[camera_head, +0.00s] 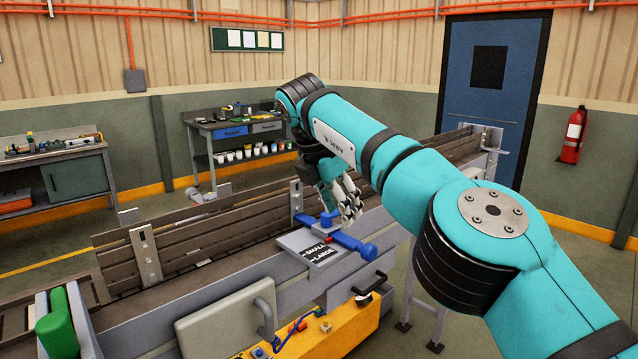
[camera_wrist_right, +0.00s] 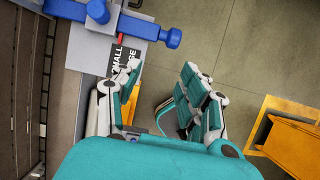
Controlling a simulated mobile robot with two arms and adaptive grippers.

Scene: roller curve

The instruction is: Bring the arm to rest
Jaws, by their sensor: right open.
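My right arm (camera_head: 395,160) is teal and reaches in from the right in the head view. My right gripper (camera_head: 347,198) hangs at its far end, just above and beside a blue lever (camera_head: 352,246) on a grey plate (camera_head: 296,239) marked SMALL and LARGE. In the right wrist view my right gripper (camera_wrist_right: 158,100) is open with nothing between its fingers. The blue lever (camera_wrist_right: 150,33) lies beyond the fingertips there, apart from them. My left gripper is not in view.
A slatted conveyor (camera_head: 215,230) runs behind the plate. A yellow control box (camera_head: 335,330) with buttons is at the front. Workbenches (camera_head: 237,135) stand at the back, a blue door (camera_head: 488,85) and a fire extinguisher (camera_head: 572,137) at right. Floor shows right of the conveyor.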

